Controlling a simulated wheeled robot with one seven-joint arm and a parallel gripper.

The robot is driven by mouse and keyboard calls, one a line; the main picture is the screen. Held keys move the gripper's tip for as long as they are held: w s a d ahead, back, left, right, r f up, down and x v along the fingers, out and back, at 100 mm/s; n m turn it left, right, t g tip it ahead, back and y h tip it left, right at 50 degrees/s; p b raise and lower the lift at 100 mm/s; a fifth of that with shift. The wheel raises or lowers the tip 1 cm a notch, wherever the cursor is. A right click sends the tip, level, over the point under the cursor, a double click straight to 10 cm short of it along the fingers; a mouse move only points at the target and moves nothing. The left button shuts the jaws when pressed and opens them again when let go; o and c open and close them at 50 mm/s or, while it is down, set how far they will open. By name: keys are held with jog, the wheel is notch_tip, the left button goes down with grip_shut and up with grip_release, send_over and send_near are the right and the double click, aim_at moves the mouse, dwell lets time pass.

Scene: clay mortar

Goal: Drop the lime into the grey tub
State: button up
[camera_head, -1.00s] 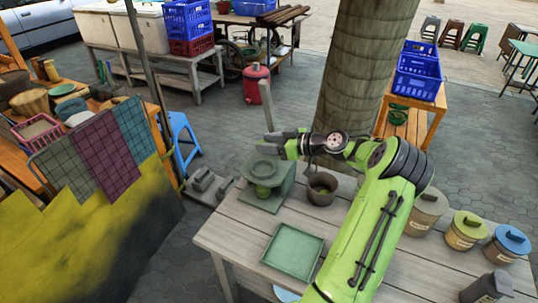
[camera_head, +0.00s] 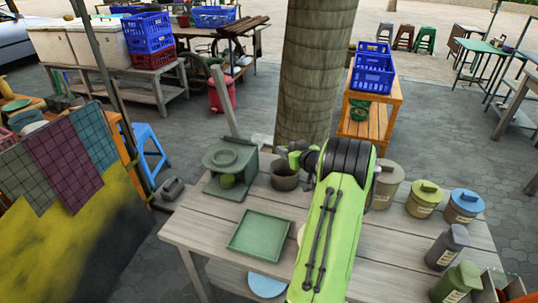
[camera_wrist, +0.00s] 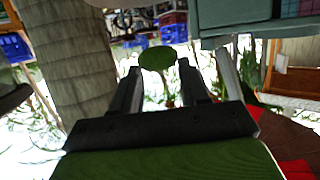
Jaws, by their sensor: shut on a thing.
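A dark green round lime (camera_wrist: 157,57) sits between the fingertips of my gripper (camera_wrist: 160,72) in the wrist view, and the fingers are shut on it. In the head view my gripper is mostly hidden behind my own arm, near the far edge of the slatted table, and the held lime cannot be made out there. A dark grey, open round tub (camera_head: 285,178) stands upright on the table, just below and left of my wrist in the picture. Its inside is only partly visible.
A flat green tray (camera_head: 259,236) lies in front. Lidded containers (camera_head: 425,198) and a grey canister (camera_head: 447,247) stand right. A tree trunk (camera_head: 312,70) rises behind the table.

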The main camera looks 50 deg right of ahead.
jog(key=shift+m+h, duration=0.3)
jog(key=f+b, duration=0.1)
jog(key=f, duration=0.3)
jog(key=s+d+f+b, duration=0.1)
jog(key=f, duration=0.1)
jog(key=shift+f+b, duration=0.1)
jog(key=shift+b, duration=0.25)
jog(key=o, duration=1.2)
jog(key=v, duration=1.5)
jog(key=shift+s+a+r+p, duration=0.15)
jog(key=shift+s+r+p, duration=0.1)
jog(key=shift+r+p, duration=0.1)
jog(key=shift+w, duration=0.1)
